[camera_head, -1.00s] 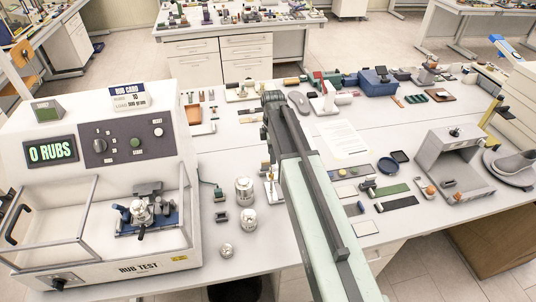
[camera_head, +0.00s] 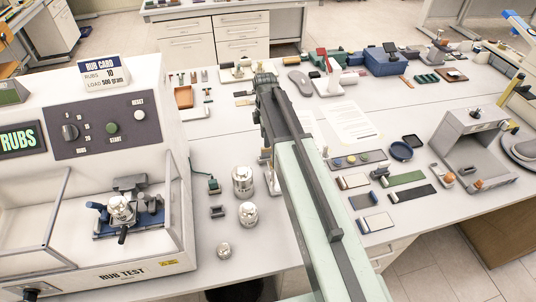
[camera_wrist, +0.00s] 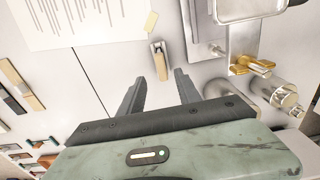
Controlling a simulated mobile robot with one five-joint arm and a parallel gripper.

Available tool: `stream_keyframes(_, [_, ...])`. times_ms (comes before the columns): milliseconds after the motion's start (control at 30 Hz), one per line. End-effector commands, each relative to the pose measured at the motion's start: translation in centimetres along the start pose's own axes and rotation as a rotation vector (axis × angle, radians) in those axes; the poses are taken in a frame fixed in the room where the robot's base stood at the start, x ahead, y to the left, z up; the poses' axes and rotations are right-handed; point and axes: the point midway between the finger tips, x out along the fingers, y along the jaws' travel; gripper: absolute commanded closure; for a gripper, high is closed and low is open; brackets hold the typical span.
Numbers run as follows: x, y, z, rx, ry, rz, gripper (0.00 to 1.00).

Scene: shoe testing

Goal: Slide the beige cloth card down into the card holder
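My gripper (camera_wrist: 160,92) is open in the wrist view, with its two dark fingers apart and nothing between them. In the head view my arm's own end hides the fingers. A small narrow beige piece (camera_wrist: 158,62) is beyond the fingertips, lined up with the gap. It may be the beige cloth card, perhaps in a holder, but I cannot tell. A small yellowish tag (camera_wrist: 151,22) lies near it beside a printed sheet. A metal stand (camera_wrist: 203,35) is to the right. I cannot clearly make out the card holder in the head view.
The printed sheet (camera_head: 350,124) lies right of my arm. The rub test machine (camera_head: 125,140) stands at left, with metal weights (camera_head: 243,180) between it and my arm. Cloth strips (camera_head: 405,178) and a grey open-fronted unit (camera_head: 470,150) are at right. A brass clamp (camera_wrist: 250,65) is near my gripper.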

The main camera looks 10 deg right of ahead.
Motion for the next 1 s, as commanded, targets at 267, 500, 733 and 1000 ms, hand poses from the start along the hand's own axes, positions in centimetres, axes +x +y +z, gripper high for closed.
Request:
stream_keyframes(267, [2.8, 0.0, 0.3, 0.004, 0.000, 0.000, 0.60])
stream_keyframes(500, [4.4, -0.2, 0.5, 0.005, 0.000, 0.000, 0.60])
stream_keyframes(733, [8.0, -0.3, 0.6, 0.005, 0.000, 0.000, 0.60])
stream_keyframes(1000, [7.6, -0.3, 0.7, 0.006, 0.000, 0.000, 0.68])
